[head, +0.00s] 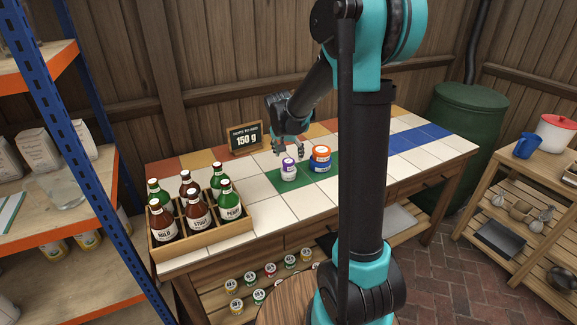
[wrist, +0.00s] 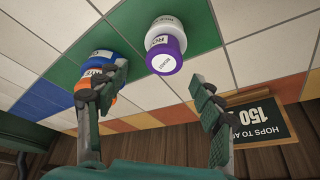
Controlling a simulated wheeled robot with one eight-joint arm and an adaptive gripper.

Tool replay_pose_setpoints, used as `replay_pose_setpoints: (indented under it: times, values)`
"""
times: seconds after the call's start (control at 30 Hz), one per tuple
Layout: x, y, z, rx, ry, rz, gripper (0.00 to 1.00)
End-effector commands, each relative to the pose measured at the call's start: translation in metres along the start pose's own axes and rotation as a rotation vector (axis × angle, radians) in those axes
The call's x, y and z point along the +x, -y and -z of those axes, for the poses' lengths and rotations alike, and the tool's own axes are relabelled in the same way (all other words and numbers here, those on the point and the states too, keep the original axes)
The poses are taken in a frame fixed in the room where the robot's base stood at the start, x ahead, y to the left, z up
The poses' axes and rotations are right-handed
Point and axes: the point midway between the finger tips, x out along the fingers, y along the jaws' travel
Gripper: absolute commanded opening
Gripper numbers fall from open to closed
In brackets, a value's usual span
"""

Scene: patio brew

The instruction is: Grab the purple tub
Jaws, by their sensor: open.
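My gripper (head: 289,146) is open and empty, above and just behind the tub in the head view.
A chalkboard sign (head: 245,138) reading 150 g stands behind left. A wooden bottle crate (head: 202,236) stands at the table's left end. The right half of the tiled table (head: 405,165) is clear.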

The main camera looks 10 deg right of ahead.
Motion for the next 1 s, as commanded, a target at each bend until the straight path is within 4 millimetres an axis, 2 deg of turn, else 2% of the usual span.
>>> replay_pose_setpoints:
  times: [0.23, 0.4, 0.7, 1.0]
  values:
    - [0.031, 0.004, -0.009, 0.0, 0.0, 0.0, 0.67]
    - [0.047, 0.004, -0.009, 0.001, 0.0, 0.0, 0.67]
    - [0.05, 0.004, -0.009, 0.0, 0.0, 0.0, 0.67]
    - [0.05, 0.004, -0.009, 0.0, 0.0, 0.0, 0.3]
